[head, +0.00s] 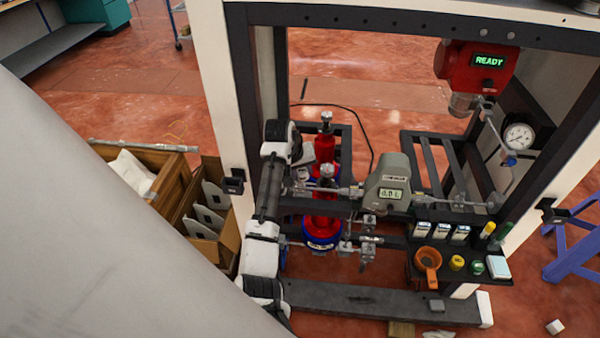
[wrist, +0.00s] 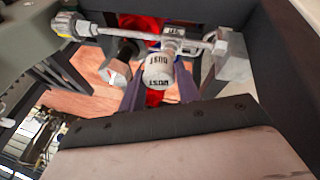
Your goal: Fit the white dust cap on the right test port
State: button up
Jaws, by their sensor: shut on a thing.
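In the wrist view, a white dust cap (wrist: 158,72) with dark DUST lettering sits between the two fingers of my gripper (wrist: 160,83), which is shut on it. Just beyond it, a metal pipe (wrist: 135,33) carries a tee with a second DUST label (wrist: 173,30). The cap overlaps the tee's short stem in the picture; I cannot tell whether they touch. A dark fitting with a white and red end (wrist: 116,70) is left of the cap. In the head view, the pipe runs left of the grey meter (head: 388,185); my gripper is hard to make out there.
Red cylinders (head: 321,228) stand behind the pipe. A metal block (wrist: 228,62) is at the pipe's right end in the wrist view. A tray (head: 450,278) at right holds an orange funnel (head: 428,262) and small caps. A red READY unit (head: 478,68) hangs above.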

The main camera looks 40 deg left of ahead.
aim_at(301, 170)
jog(key=shift+w+d+r+p, duration=0.2)
jog(key=shift+r+p, duration=0.25)
jog(key=shift+r, duration=0.3)
jog(key=shift+c, duration=0.7)
jog(key=shift+s+a+r+p, duration=0.1)
jog(key=shift+s+r+p, duration=0.05)
jog(key=shift+r+p, duration=0.4)
jog(key=shift+s+a+r+p, duration=0.1)
jog(key=shift+r+p, duration=0.4)
jog(key=shift+r, duration=0.05)
jog(key=shift+f, duration=0.1)
